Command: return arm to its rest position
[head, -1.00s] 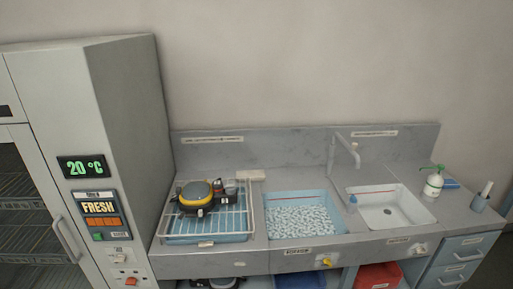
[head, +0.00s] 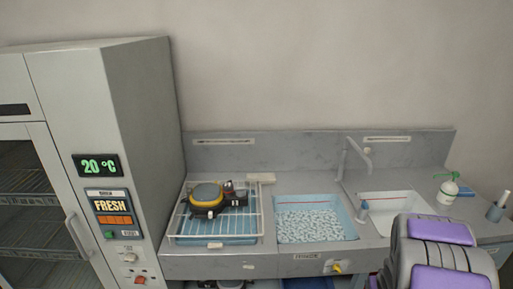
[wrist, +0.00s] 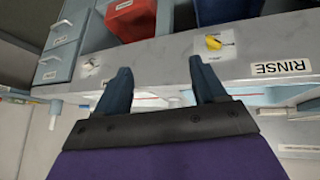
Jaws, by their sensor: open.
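My gripper (wrist: 157,88) shows in the wrist view with its two dark fingers spread apart and nothing between them. It faces the front edge of the counter (wrist: 160,60), which appears upside down there. In the head view, my purple and grey arm (head: 440,255) covers the lower right, in front of the counter's right part. The gripper's fingers are not visible in the head view.
A wire rack (head: 250,222) holds a yellow and black breathing set (head: 206,198). A basin of pale pieces (head: 310,222) and a white sink (head: 385,212) with a tap (head: 358,150) lie right of it. A tall cabinet (head: 150,110) stands left. A soap bottle (head: 448,188) is at right.

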